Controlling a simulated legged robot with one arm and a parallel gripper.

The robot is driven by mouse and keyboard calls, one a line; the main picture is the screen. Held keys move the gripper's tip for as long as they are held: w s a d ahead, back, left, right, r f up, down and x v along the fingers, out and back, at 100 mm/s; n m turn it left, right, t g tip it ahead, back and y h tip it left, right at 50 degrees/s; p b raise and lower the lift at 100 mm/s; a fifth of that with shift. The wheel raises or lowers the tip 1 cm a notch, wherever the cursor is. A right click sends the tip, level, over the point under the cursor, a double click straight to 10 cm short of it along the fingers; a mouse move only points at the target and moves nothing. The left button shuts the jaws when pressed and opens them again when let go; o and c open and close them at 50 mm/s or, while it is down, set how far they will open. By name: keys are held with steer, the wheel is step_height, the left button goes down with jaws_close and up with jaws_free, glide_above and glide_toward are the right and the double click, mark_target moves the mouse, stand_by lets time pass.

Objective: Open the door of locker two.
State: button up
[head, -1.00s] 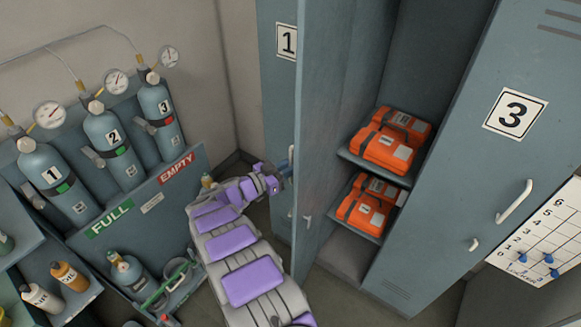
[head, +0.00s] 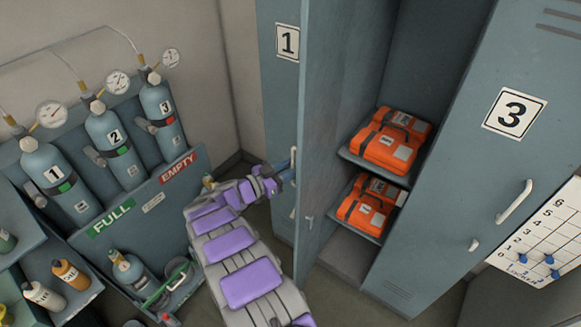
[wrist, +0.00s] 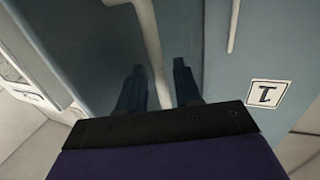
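The door of locker two (head: 330,130) stands swung wide open to the left, its inner face toward the head camera. Locker two's compartment is exposed, with orange cases (head: 390,140) on its shelves. My gripper (head: 287,178) is at the outer side of the door, partly hidden by its edge. In the wrist view, a pale bar handle (wrist: 150,45) passes between my two spread fingers (wrist: 158,85), with gaps on both sides. Its door face appears to be the outside of door two. Locker one (head: 276,100) is behind the door, and its upside-down label (wrist: 267,94) shows in the wrist view.
Locker three (head: 480,170) is shut at the right. A cylinder rack (head: 150,215) with several blue cylinders and gauges stands at the left. A small floor gap lies between rack and lockers. A wall chart (head: 545,240) hangs at far right.

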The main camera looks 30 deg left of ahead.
steer(key=v, duration=1.6)
steer(key=shift+a, duration=0.4)
steer(key=shift+s+a+f, duration=0.1)
steer(key=shift+a+f, duration=0.1)
